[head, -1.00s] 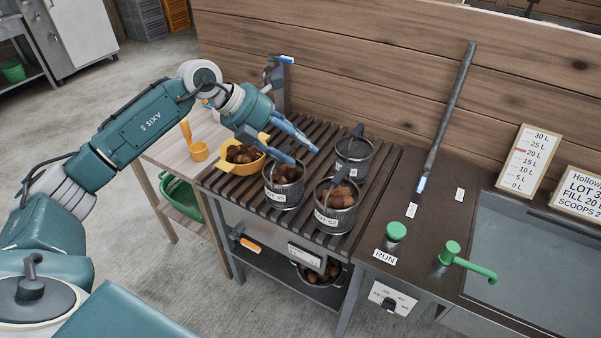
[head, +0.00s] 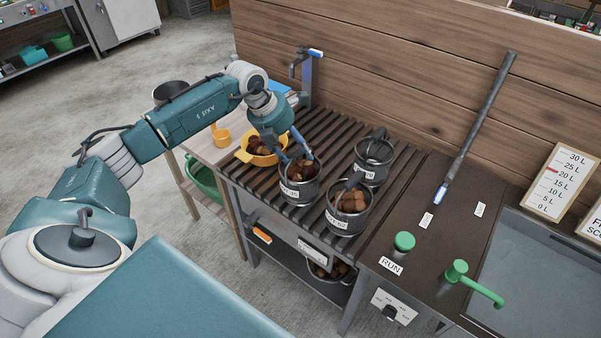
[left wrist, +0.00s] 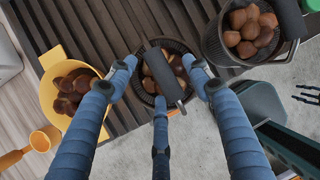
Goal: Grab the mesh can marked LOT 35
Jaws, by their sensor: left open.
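The front-left can (head: 297,196) has a white tag that seems to end in 35, though the print is small. The front-right can (head: 345,226) has a tag that looks like 52. The back can (head: 372,173) has a tag too small to read. My left gripper (head: 293,157) is open above the front-left can. In the left wrist view, its blue fingers (left wrist: 162,84) spread around that can's rim (left wrist: 144,88) and dark handle, gripping nothing.
A yellow pan (head: 243,156) of chestnuts sits close left of the front-left can. Another can (head: 325,277) is on the lower shelf. A green RUN knob (head: 404,241), a green tap (head: 456,272) and a sink are at right. A dark pronged shape at the wrist view's right edge may be my right gripper.

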